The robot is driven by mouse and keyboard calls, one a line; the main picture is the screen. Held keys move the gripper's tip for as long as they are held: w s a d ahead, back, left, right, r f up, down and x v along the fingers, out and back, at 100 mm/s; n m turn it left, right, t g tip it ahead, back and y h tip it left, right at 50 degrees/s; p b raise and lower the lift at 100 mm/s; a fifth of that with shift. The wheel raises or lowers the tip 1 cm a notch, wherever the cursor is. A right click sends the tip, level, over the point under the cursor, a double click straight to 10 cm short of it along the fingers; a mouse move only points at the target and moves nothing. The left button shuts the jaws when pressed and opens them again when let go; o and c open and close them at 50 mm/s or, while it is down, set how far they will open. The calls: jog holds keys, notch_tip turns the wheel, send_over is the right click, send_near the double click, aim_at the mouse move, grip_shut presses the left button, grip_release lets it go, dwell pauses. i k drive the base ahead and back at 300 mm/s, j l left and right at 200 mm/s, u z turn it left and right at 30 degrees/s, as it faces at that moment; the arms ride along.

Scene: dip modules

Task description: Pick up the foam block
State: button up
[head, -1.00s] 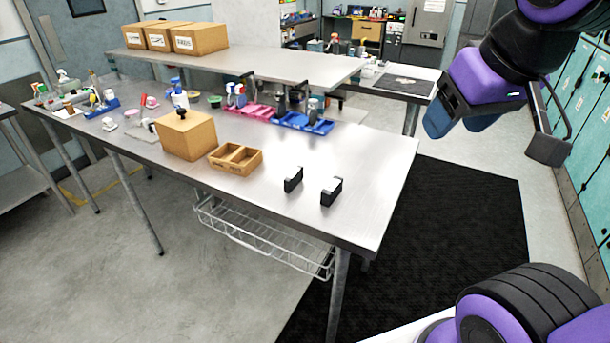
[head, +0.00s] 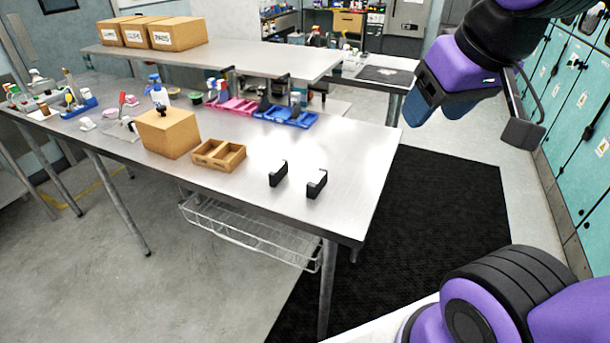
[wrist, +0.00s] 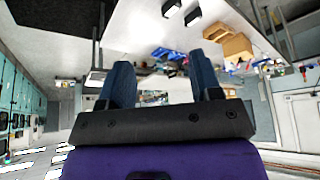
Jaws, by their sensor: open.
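I cannot make out a foam block for certain. Two small black pieces stand apart near the right front of the steel table (head: 345,170): a left one (head: 278,173) and a right one (head: 316,183). They also show at the top of the wrist view as a left black piece (wrist: 171,8) and a right black piece (wrist: 193,17). My gripper (wrist: 162,78) is open and empty, its two blue fingers well apart. In the head view it hangs at upper right, off the table's right end, apart from everything on it.
A cardboard box (head: 167,133) and a divided tan tray (head: 218,155) stand left of the black pieces. Pink bins (head: 235,105) and blue bins (head: 285,116) line the back, under a raised shelf (head: 210,58). A black mat (head: 440,200) covers clear floor at right.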

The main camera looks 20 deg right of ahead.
aim_at(278, 173)
jog(key=k+j+u, duration=0.15)
jog(key=k+u, duration=0.25)
jog(key=k, duration=0.25)
jog(key=i+l+u, duration=0.1)
jog(key=l+u, duration=0.25)
jog(key=i+l+u, duration=0.1)
jog(key=u, duration=0.3)
jog(key=l+u, duration=0.35)
jog(key=l, duration=0.65)
jog(key=i+l, duration=0.15)
jog(key=l, duration=1.15)
jog(key=i+l, duration=0.15)
jog(key=l, duration=0.5)
